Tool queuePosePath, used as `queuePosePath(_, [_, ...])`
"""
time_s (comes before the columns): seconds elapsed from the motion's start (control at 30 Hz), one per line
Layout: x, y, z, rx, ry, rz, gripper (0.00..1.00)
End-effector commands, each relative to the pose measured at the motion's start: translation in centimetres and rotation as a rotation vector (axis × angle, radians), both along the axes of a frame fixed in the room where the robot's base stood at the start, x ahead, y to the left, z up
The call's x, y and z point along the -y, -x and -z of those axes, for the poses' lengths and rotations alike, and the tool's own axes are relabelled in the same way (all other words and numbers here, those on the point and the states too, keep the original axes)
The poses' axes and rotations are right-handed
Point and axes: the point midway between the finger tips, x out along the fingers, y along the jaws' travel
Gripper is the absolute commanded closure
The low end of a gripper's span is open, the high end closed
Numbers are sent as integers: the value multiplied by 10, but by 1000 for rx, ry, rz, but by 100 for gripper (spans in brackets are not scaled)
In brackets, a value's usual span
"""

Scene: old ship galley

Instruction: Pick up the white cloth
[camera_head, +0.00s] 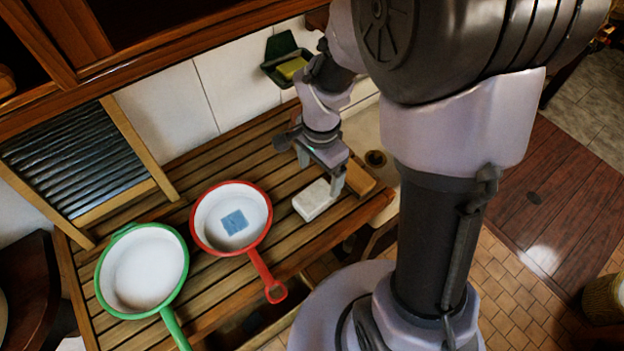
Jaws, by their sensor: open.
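A small white block-shaped thing (313,201), which looks like the folded white cloth, lies on the slatted wooden counter near its right end. My gripper (320,175) points down just above and behind it, open and empty between the fingers. One finger comes down beside the right far corner of the white cloth. I cannot tell whether it touches the cloth.
A red-rimmed pan (206,226) with a blue square cloth (235,222) in it stands left of the white cloth. A green-rimmed pan (108,295) is farther left. A brown block (359,180) lies close right. A washboard (80,150) leans against the wall.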

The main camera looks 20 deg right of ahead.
Motion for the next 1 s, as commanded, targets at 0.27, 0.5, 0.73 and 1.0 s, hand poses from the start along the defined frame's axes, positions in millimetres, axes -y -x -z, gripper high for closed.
queuePosePath(0.27, [0,0,68,-2,0,-1,15])
queuePosePath(0.5, [-8,-6,106,-2,0,-1,15])
queuePosePath(0.73, [-7,-6,125,3,1,0,15])
queuePosePath(1.0, [-7,-6,124,2,0,0,44])
